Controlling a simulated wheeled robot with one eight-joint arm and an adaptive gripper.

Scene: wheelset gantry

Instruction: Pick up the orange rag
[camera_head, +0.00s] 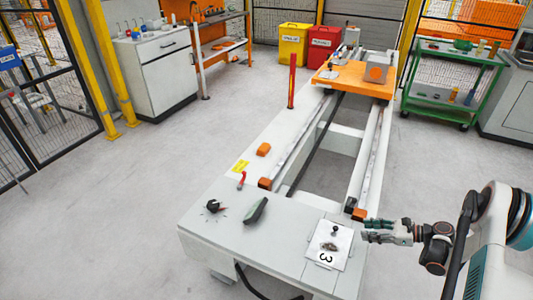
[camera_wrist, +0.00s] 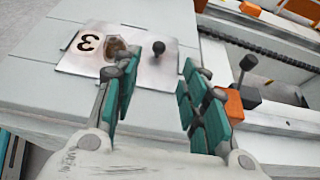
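A small orange item (camera_head: 263,150) lies on the white bed beside the left rail in the head view. It may be the orange rag, but it is too small to tell cloth from a block. My gripper (camera_head: 367,230) is at the right front of the bed, well away from that item. In the wrist view my gripper (camera_wrist: 172,80) is open, with nothing between its fingers. Beyond its fingers is a pale plate (camera_wrist: 75,57) marked 3, with a black knob (camera_wrist: 158,47).
Orange blocks (camera_head: 264,183) sit at the rail ends, one close to my gripper (camera_wrist: 233,106). A red-handled tool (camera_head: 241,180), a black tool (camera_head: 255,211) and a dark item (camera_head: 213,206) lie on the front left. A red post (camera_head: 292,82) and an orange carriage (camera_head: 345,82) stand farther back.

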